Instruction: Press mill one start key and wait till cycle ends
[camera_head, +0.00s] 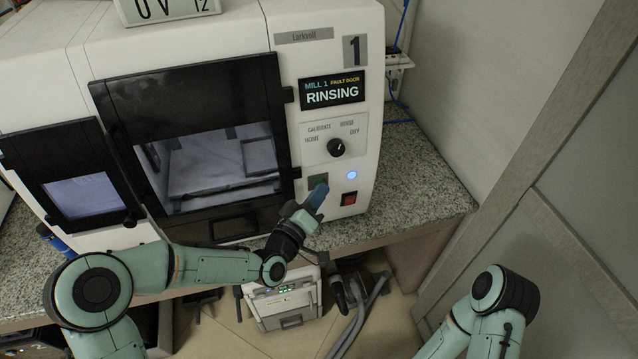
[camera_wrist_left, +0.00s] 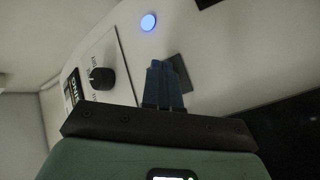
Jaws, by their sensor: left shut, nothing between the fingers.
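Mill one (camera_head: 290,90) is a white machine marked 1 with a dark front door (camera_head: 105,95), which looks closed. Its display (camera_head: 332,91) reads "MILL 1" and "RINSING", with small yellow text that seems to say "FAULT DOOR". My left gripper (camera_head: 317,193) is shut and empty, its blue fingertips at a dark square key (camera_head: 317,179). In the left wrist view the fingers (camera_wrist_left: 163,78) overlap this dark square (camera_wrist_left: 180,72); I cannot tell whether they touch it. No start label is readable. A round blue light (camera_head: 351,175) glows beside it. My right gripper is out of view.
A dial (camera_head: 336,147) with HOME, CALIBRATE, RINSE and DRY sits above the key, and a red rocker switch (camera_head: 349,198) sits to its lower right. The speckled counter (camera_head: 420,180) is clear right of the machine. A white box (camera_head: 285,300) and hoses stand below.

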